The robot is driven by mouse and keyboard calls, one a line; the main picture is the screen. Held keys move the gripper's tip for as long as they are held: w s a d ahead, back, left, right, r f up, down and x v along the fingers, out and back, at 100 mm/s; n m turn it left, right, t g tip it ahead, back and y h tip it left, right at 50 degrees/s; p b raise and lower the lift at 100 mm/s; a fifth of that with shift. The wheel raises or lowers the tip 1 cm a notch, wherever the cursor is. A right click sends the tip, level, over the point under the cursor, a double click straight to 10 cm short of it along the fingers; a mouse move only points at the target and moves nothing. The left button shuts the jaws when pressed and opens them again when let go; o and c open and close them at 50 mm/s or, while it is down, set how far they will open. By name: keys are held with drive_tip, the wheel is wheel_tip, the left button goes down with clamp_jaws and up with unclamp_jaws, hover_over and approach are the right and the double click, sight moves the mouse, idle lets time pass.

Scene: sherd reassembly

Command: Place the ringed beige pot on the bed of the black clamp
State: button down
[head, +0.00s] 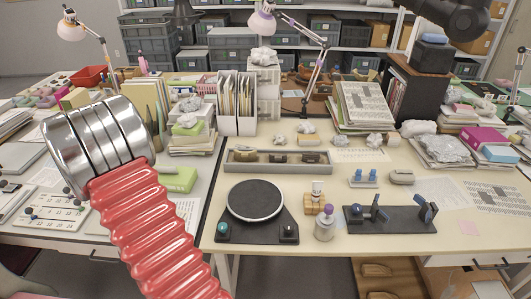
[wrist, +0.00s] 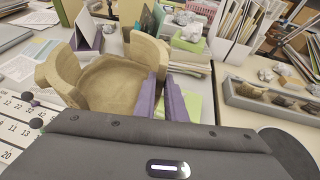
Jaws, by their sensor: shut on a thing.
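In the wrist view, a beige pot (wrist: 108,82) sits in front of my dark gripper palm. I look into its round brownish hollow, between raised curved wall parts. My gripper (wrist: 125,72) is shut on it, with a purple jaw piece against its right side. The other contact is hard to make out. Rings on the pot cannot be told from this angle. The head view does not show the pot, and my red ribbed arm with chrome bands covers the left there. The black clamp (head: 408,221) with blue-faced jaws lies on the right of the bench, its bed empty.
A black turntable (head: 254,201) stands left of the clamp.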

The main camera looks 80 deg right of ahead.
drive_tip(key=s+d+f+m+g, duration=0.1)
drive_tip(key=s+d+m+g, duration=0.3)
drive_tip(key=s+d, duration=1.2)
drive_tip(key=s+d+f+m+g, duration=0.2)
drive_tip(key=s+d+m+g, duration=0.25)
drive_tip(key=s+d, duration=1.2)
drive_tip(key=s+d+f+m+g+y, duration=0.1)
drive_tip(key=s+d+m+g, duration=0.1)
drive_tip(key=s, duration=1.3)
drive_tip(key=s+d+f+m+g+y, duration=0.1)
drive_tip(key=s+d+m+g, duration=0.1)
drive_tip(key=s, duration=1.4)
drive_tip(key=s+d+f+m+g+y, duration=0.1)
drive_tip(key=s+d+m+g+y, duration=0.1)
drive_tip(key=s, duration=1.4)
drive_tip(key=shift+s+d+f+g, duration=0.15)
drive_tip(key=shift+d+f+g, duration=0.35)
drive_tip(key=shift+d, duration=0.45)
wheel_tip(320, 180, down, 6)
